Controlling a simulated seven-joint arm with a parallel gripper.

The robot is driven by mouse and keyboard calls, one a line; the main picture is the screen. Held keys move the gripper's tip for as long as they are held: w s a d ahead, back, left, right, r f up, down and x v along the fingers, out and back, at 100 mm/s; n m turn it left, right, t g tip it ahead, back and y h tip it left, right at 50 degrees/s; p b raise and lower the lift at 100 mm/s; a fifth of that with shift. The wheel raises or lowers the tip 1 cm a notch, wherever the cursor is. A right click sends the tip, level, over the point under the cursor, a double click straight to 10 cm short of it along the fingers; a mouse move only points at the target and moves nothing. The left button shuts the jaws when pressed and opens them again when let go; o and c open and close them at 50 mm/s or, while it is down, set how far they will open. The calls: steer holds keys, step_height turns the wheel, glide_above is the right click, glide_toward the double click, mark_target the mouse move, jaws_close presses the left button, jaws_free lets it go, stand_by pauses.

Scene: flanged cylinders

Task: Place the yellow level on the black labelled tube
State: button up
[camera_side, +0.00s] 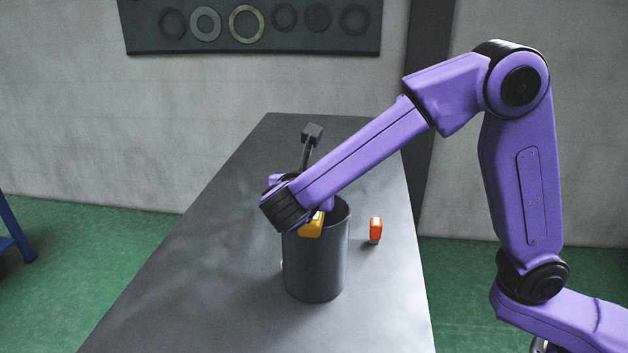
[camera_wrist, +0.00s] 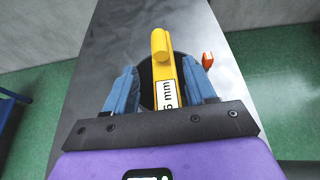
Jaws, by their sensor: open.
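The black tube (camera_side: 315,268) stands upright on the dark table, with its open mouth facing up. The yellow level (camera_side: 312,227) is at the tube's rim, below my wrist, and most of it is hidden by my arm there. In the wrist view the level (camera_wrist: 163,62) lies over the tube's round dark mouth, with a white label ending in "mm" on it. My gripper (camera_wrist: 160,68) is open, its two blue fingers on either side of the level with gaps to both. I cannot tell whether the level rests fully on the rim.
A small orange-red block (camera_side: 375,230) stands on the table right of the tube; it also shows in the wrist view (camera_wrist: 207,61). The dark table (camera_side: 190,290) is otherwise largely clear. A dark board with rings (camera_side: 247,24) hangs on the wall behind.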

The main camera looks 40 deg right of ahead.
steer(key=v, duration=1)
